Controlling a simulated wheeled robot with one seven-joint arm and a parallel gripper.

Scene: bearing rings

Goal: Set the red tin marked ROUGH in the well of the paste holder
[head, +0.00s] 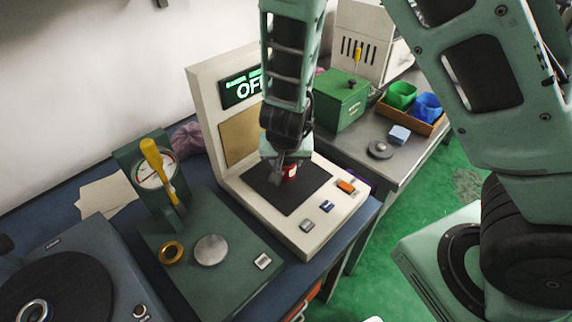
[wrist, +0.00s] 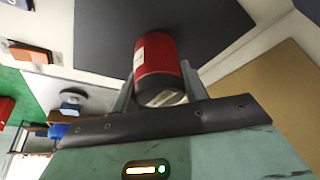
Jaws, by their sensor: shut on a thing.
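The red tin (head: 291,171) is between the fingers of my gripper (head: 284,166), over the dark pad of the cream machine. In the wrist view my gripper (wrist: 158,82) is shut on the red tin (wrist: 157,52), with one finger at each side. A pale label shows on the tin, but its wording is not readable. I cannot tell whether the tin touches the pad. A round grey piece with a dark centre (head: 380,149) lies on the steel table to the right; I cannot tell if it is the paste holder. It also shows in the wrist view (wrist: 73,96).
The cream machine (head: 205,112) has a lit display and coloured switches (head: 346,187). A blue block (head: 399,135), a green box (head: 341,101) and a wooden tray (head: 436,127) with green and blue cups stand on the steel table. A green gauge press (head: 150,200) stands left.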

